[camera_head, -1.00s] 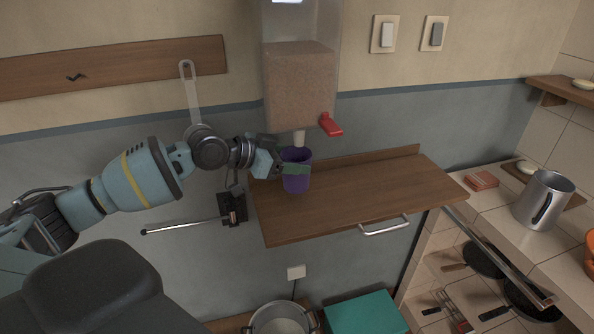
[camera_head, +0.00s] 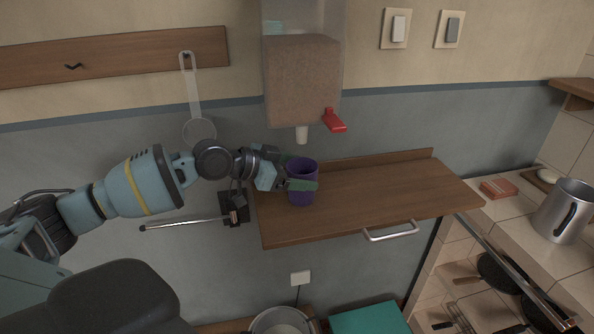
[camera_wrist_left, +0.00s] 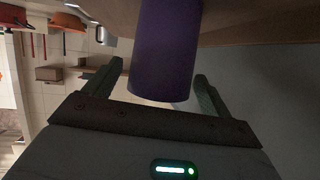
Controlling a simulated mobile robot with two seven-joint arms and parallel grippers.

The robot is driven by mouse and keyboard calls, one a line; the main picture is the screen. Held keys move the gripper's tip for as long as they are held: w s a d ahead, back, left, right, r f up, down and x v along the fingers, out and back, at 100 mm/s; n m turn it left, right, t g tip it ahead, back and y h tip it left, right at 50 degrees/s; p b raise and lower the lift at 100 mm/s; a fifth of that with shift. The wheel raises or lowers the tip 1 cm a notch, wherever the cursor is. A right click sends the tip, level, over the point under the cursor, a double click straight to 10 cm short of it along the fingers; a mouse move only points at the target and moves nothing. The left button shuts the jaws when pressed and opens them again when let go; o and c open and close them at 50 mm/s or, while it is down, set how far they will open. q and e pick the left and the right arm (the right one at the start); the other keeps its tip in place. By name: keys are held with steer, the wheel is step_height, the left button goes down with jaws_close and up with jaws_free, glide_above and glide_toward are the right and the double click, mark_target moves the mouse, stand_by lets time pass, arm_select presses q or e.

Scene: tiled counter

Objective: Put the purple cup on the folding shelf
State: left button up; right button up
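The purple cup (camera_head: 302,190) stands upright at the left end of the wooden folding shelf (camera_head: 370,200), and its base appears to rest on the board. My left gripper (camera_head: 296,172) reaches in from the left with one green finger in front of the cup and one behind. In the left wrist view the cup (camera_wrist_left: 165,50) is between the fingers (camera_wrist_left: 158,85), with a gap showing on each side, so the gripper looks open around it. The shelf's underside contact is hidden. My right gripper is not in view.
A dispenser (camera_head: 303,80) with a red lever (camera_head: 334,121) hangs on the wall just above the cup. A ladle (camera_head: 193,100) hangs to the left. A metal mug (camera_head: 562,212) stands on the tiled counter at right. The shelf's middle and right are clear.

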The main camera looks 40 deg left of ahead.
arm_select(q)
steer(key=shift+a+r, duration=0.1)
steer(key=shift+r, duration=0.05)
steer(key=shift+s+a, duration=0.15)
steer(key=shift+s, duration=0.15)
steer(key=p+v, duration=0.5)
steer(key=v, duration=0.6)
steer(key=shift+r, duration=0.25)
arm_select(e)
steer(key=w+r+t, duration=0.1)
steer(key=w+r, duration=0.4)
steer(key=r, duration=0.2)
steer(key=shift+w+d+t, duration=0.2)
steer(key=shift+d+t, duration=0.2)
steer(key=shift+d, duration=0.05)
